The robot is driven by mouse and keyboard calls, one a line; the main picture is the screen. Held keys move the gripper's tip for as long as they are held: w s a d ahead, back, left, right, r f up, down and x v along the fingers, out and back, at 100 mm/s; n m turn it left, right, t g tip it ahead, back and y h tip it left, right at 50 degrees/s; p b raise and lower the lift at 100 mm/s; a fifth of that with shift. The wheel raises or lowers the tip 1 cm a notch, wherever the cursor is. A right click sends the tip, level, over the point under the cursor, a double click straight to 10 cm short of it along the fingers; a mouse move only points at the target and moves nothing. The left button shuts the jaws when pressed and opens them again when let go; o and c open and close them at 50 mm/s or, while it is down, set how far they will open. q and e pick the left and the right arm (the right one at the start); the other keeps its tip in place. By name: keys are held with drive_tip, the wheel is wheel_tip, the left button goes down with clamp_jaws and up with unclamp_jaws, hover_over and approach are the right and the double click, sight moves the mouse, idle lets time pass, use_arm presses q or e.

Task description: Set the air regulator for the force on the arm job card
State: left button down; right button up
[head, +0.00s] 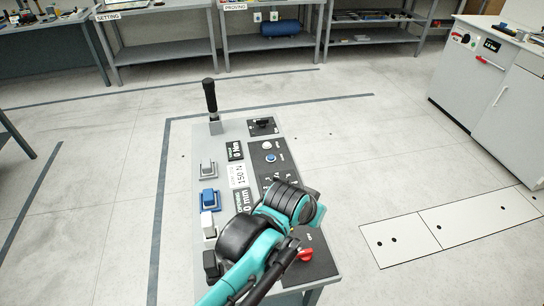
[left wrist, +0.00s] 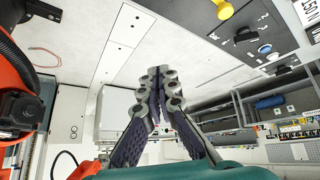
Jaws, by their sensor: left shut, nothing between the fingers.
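The control bench (head: 205,135) stands ahead, with a white card reading 150 N (head: 240,175) between two black displays. The card also shows partly in the left wrist view (left wrist: 309,14). A black knob (head: 263,123) sits at the panel's far end, and a red knob (head: 305,255) at its near right. In the left wrist view a yellow knob (left wrist: 225,9) shows at the top edge. I cannot tell which knob is the air regulator. My left gripper (left wrist: 160,74) is shut and empty, apart from the panel. My left arm hides part of the near panel in the head view.
A black-handled lever (head: 210,100) rises at the bench's far left. Blue (head: 208,197), white and grey blocks line its left side. Shelving (head: 165,50) stands behind and a white cabinet (head: 480,90) at right. The floor between is clear.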

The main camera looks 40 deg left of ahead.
use_arm(q)
drive_tip(key=w+a+r+n+p, duration=0.25)
drive_tip(key=w+a, duration=0.25)
drive_tip(key=w, duration=0.4)
drive_tip(key=n+t+p, duration=0.2)
drive_tip(key=n+p, duration=0.2)
drive_tip(key=n, duration=0.2)
hover_over(270, 157)
wheel_tip(270, 157, down, 11)
drive_tip(key=shift+s+y, duration=0.2)
drive_tip(key=shift+y, duration=0.1)
drive_tip(key=shift+f, duration=0.1)
wheel_tip(270, 157, down, 9)
drive_tip(key=b, duration=0.6)
drive_tip(key=shift+r, duration=0.2)
